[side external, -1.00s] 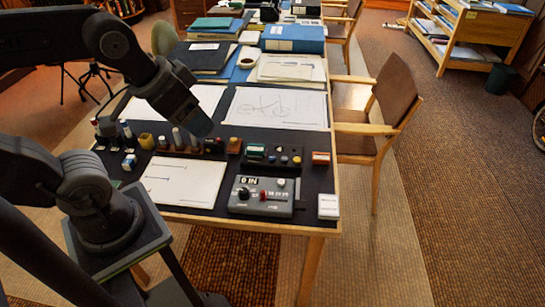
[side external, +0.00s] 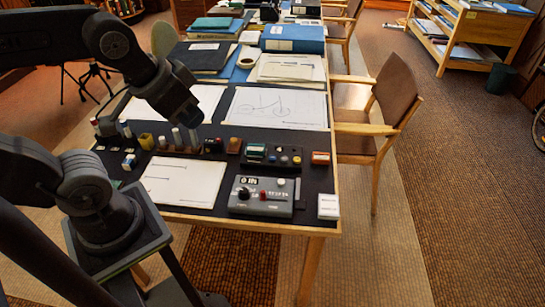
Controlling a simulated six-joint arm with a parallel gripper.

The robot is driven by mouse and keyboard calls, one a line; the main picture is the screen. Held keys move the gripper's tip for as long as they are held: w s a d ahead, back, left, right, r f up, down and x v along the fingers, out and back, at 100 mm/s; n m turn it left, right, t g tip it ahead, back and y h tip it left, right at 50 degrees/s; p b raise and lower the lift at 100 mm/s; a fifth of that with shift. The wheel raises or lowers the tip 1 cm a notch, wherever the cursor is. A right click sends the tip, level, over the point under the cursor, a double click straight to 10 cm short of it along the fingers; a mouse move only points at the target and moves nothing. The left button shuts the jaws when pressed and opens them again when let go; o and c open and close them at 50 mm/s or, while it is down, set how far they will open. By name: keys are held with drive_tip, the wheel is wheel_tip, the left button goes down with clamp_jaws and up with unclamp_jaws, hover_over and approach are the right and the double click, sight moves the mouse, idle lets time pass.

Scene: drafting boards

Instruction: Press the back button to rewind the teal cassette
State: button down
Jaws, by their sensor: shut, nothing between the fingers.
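A small teal block with a pale band (side external: 256,151), which looks like the teal cassette, sits at the left of a low black unit (side external: 275,167). Small round buttons show beside it: a blue one (side external: 271,158), a yellow one (side external: 284,160) and a reddish one (side external: 297,160). I cannot read which is the back button. My gripper (side external: 190,115) is above the table, left of the unit and apart from it. It points down and is shut and empty; its fingertips are hard to make out.
A grey control box (side external: 262,207) with a display and knobs stands at the front, with a white block (side external: 328,206) to its right. Small bottles and blocks line the table's left. Drawing sheets (side external: 278,107) lie behind, with a blue binder (side external: 293,38) farther back.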

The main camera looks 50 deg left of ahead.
idle(0.8)
drive_tip(key=m+t+h, duration=0.1)
drive_tip(key=m+t, duration=0.3)
drive_tip(key=m, duration=0.7)
hover_over(272, 158)
wheel_tip(272, 158, down, 21)
drive_tip(key=shift+f+g, duration=0.3)
drive_tip(key=shift+f, duration=4.4)
drive_tip(key=shift+f, duration=0.1)
